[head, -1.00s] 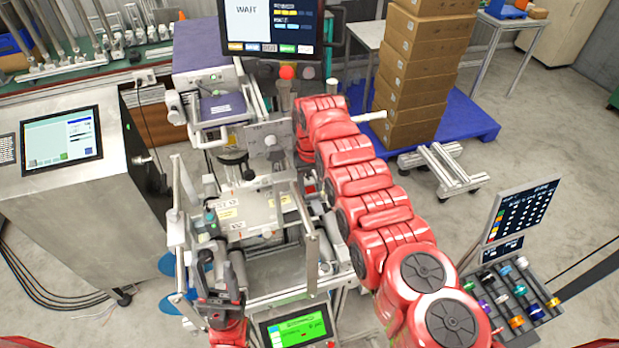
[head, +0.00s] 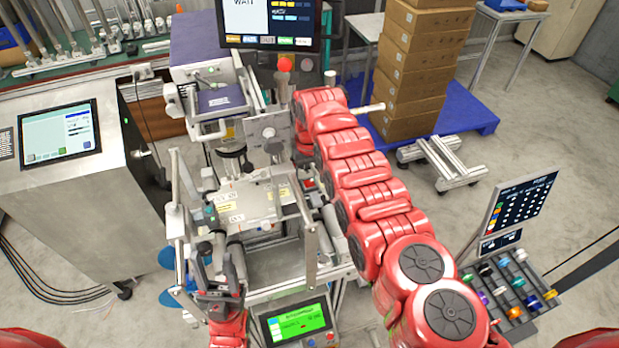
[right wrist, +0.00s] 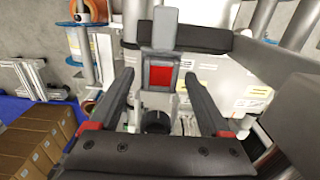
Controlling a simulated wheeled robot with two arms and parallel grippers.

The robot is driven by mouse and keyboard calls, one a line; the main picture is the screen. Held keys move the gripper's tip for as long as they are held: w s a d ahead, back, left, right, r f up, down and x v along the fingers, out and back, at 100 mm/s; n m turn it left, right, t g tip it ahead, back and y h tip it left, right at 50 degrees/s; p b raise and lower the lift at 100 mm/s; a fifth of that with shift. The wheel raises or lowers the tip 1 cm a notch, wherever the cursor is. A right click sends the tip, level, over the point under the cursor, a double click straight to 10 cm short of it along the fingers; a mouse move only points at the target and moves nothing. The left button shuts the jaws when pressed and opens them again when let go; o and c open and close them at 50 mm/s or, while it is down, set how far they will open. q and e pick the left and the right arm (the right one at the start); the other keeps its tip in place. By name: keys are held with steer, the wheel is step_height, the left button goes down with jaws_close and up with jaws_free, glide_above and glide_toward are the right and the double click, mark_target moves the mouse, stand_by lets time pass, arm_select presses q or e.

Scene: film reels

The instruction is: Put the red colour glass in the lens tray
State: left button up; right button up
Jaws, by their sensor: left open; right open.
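In the right wrist view, a small red square, which looks like the red colour glass (right wrist: 160,76), sits in a grey frame with a tab on top. It lies ahead of my open right gripper (right wrist: 159,98), between the lines of its two fingers; I cannot tell any contact. In the head view the right gripper is hidden behind its red arm at the machine. My left gripper (head: 219,266) is open and empty at the machine's front left. I cannot make out for sure which thing is the lens tray.
The machine (head: 255,205) has posts and rollers around its plate. A monitor (head: 268,18) stands behind it. A steel cabinet (head: 75,190) is at left. Stacked cartons (head: 412,70) stand on a blue pallet (head: 470,120). A rack of coloured rolls (head: 510,285) is at right.

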steer(key=shift+w+r, duration=0.1)
steer(key=shift+r, duration=0.2)
step_height(320, 180, up, 7)
steer(key=b, duration=0.3)
steer(key=shift+r, duration=0.15)
step_height(320, 180, up, 4)
glide_above(310, 182)
steer(key=shift+s+r, duration=0.15)
steer(key=shift+s, duration=0.05)
